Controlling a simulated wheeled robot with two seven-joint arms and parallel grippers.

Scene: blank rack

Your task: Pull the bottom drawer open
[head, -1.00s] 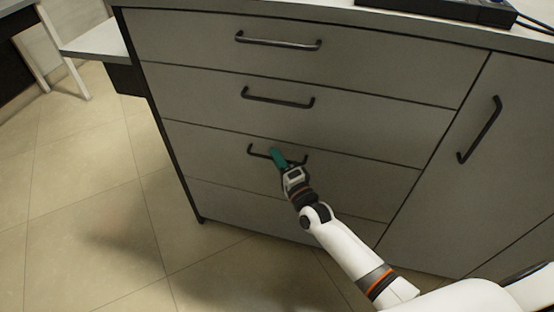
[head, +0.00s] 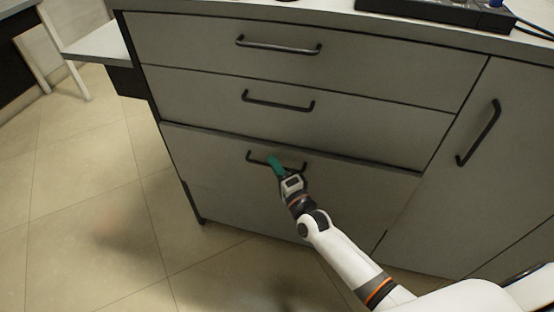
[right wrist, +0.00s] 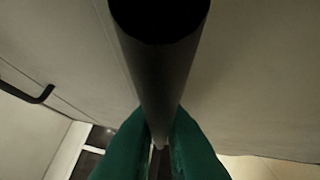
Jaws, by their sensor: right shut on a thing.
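The bottom drawer (head: 225,183) is the lowest of the grey drawers with handles in the cabinet. Its front stands a little out from the cabinet, and its top edge shows as a ledge. My right gripper (head: 275,166) has green fingers and is shut on the drawer's dark bar handle (head: 256,158), near the handle's middle. In the right wrist view the green fingers (right wrist: 160,145) close on both sides of the handle bar (right wrist: 160,70). The inside of the drawer is not visible. My left gripper is not in view.
Above are the middle drawer (head: 210,100) and the top drawer (head: 190,40), both shut. A cabinet door (head: 460,190) with a dark handle is at the right. Open tiled floor (head: 80,200) lies to the left. A dark device (head: 440,12) sits on the countertop.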

